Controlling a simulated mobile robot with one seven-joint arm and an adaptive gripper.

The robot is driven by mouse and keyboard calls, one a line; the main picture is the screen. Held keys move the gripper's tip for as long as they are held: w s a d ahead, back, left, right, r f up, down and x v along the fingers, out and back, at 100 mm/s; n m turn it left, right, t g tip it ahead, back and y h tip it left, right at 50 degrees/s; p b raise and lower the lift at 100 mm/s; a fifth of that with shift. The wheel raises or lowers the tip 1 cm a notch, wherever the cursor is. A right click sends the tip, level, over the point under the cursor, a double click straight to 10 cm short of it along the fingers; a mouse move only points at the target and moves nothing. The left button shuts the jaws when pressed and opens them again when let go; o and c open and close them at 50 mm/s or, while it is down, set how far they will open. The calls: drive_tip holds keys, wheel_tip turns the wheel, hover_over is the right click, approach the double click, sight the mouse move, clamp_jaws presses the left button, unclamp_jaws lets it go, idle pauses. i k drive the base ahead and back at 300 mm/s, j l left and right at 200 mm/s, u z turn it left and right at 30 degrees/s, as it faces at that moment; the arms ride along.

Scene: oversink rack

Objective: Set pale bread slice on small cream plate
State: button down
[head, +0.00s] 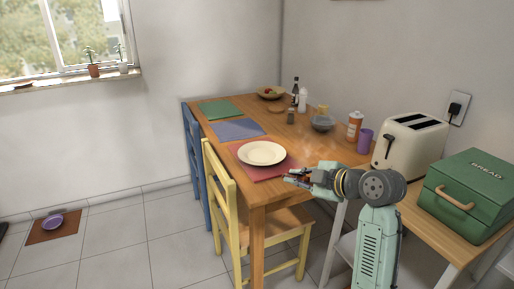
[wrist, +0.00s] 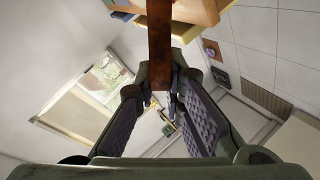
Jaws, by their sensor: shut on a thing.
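A round cream plate (head: 262,153) lies empty on a red placemat (head: 272,174) at the near end of the wooden table. My gripper (head: 290,176) is just right of and nearer than the plate, over the mat's near right side. In the wrist view my gripper (wrist: 160,97) is shut on a thin brown strip, which looks like the bread slice (wrist: 159,45) seen on its crust edge. Its pale face does not show in the wrist view, and in the head view the slice is too small to make out clearly.
A cream toaster (head: 411,143) and a green bread box (head: 470,193) stand on a side counter at right. A yellow chair (head: 222,195) stands at the table's left side.

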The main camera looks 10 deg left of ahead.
sight(265, 161)
drive_tip(key=i+j, duration=0.95)
